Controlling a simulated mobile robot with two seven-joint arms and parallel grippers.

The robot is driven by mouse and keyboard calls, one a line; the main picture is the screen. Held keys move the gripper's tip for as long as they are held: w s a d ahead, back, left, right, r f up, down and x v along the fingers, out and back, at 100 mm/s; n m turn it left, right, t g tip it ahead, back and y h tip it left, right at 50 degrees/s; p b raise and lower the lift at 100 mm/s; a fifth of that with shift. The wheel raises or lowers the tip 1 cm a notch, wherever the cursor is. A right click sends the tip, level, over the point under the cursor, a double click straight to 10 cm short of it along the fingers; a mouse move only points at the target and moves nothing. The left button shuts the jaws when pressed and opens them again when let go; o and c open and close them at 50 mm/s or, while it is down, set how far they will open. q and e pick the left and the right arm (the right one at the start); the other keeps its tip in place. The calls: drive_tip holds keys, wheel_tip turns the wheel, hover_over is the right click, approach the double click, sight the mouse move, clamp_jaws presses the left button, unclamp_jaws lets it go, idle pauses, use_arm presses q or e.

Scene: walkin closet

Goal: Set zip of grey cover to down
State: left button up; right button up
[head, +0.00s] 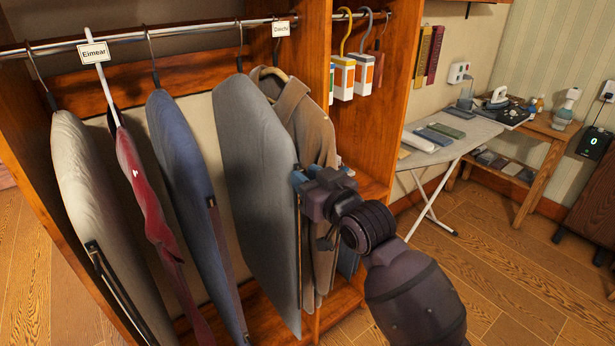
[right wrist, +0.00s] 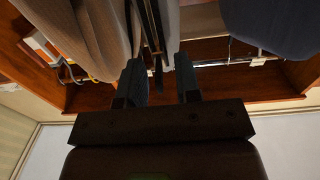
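The grey cover (head: 255,190) hangs from the closet rail, right of the blue cover. A dark zip strip runs down its right edge and shows in the right wrist view (right wrist: 155,45). My right gripper (head: 303,180) is at this edge, about halfway up the cover. In the right wrist view its two fingers (right wrist: 159,72) are apart, with the dark strip between them. I cannot tell whether either finger touches it. The zip's pull is not clear, partly hidden by the gripper. My left gripper is not in view.
A brown coat (head: 308,120) hangs close behind the gripper. A blue cover (head: 180,165), a red garment (head: 145,195) and a pale cover (head: 85,170) hang to the left. An ironing board (head: 465,135) stands at right. Wooden floor (head: 520,260) is clear there.

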clamp_jaws()
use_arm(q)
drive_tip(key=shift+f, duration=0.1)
use_arm(e)
drive_tip(key=b, duration=0.6)
hover_over(300, 298)
drive_tip(key=v, duration=0.4)
wheel_tip(300, 298, down, 16)
drive_tip(key=shift+w, duration=0.15)
wheel_tip(300, 298, down, 13)
drive_tip(key=b, duration=0.5)
drive_tip(key=shift+r, duration=0.2)
wheel_tip(300, 298, down, 15)
drive_tip(key=b, duration=0.7)
drive_tip(key=shift+a+f, duration=0.1)
drive_tip(key=shift+f, duration=0.15)
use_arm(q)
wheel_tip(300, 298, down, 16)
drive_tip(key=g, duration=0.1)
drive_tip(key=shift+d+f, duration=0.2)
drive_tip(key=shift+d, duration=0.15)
